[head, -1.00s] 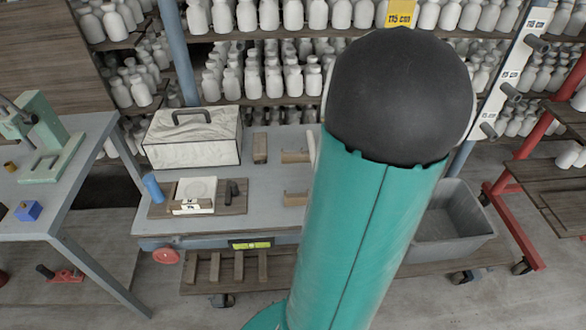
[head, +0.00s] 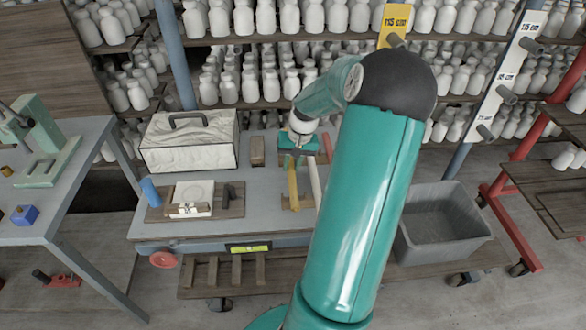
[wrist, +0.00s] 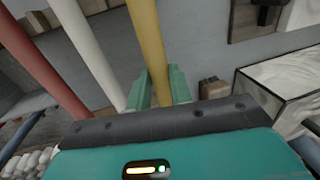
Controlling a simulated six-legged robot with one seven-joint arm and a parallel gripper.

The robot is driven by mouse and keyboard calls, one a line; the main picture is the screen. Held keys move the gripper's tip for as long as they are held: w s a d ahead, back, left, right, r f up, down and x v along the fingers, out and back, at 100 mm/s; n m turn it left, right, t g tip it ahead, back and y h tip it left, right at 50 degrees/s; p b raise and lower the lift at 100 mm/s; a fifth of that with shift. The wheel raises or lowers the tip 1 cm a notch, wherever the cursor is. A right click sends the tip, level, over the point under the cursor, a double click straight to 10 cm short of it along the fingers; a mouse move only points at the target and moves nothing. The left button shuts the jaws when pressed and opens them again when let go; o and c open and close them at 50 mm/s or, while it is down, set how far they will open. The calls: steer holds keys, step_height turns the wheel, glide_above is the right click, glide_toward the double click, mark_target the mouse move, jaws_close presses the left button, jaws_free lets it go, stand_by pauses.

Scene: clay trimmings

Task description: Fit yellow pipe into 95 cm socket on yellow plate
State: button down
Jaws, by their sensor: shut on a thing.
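The yellow pipe (head: 293,188) lies over the grey bench, beside a white pipe (head: 315,180). My gripper (head: 295,155) is at its far part, and the wrist view shows the yellow pipe (wrist: 148,40) between my two green fingers (wrist: 159,92), shut on it. I cannot tell if the pipe is lifted off its wooden rests. The yellow plate (head: 393,20) stands at the back, with a "115 cm" label and a grey socket (head: 396,41) at its top. Its lower part, where a 95 cm socket might be, is hidden behind my arm.
A red pipe (wrist: 45,65) and white pipe (wrist: 92,50) lie beside the yellow one. A white plate with sockets (head: 507,96) stands at right, near a grey bin (head: 440,225). A pale box (head: 190,140) and wooden board (head: 230,205) are on the bench.

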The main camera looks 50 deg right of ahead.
steer(key=shift+s+f, duration=0.1)
steer(key=shift+f, duration=0.9)
steer(key=shift+f, duration=0.15)
steer(key=c, duration=1.3)
jaws_free()
steer(key=shift+o, duration=0.2)
steer(key=shift+s, duration=0.1)
step_height(320, 180, up, 12)
steer(key=s+d, duration=0.1)
steer(key=shift+s+d+r, duration=0.25)
steer(key=shift+s+d, duration=0.05)
steer(key=shift+s, duration=0.05)
steer(key=shift+o, duration=0.5)
steer(key=shift+s+r, duration=0.1)
steer(key=shift+r, duration=0.4)
steer(key=shift+d, duration=0.2)
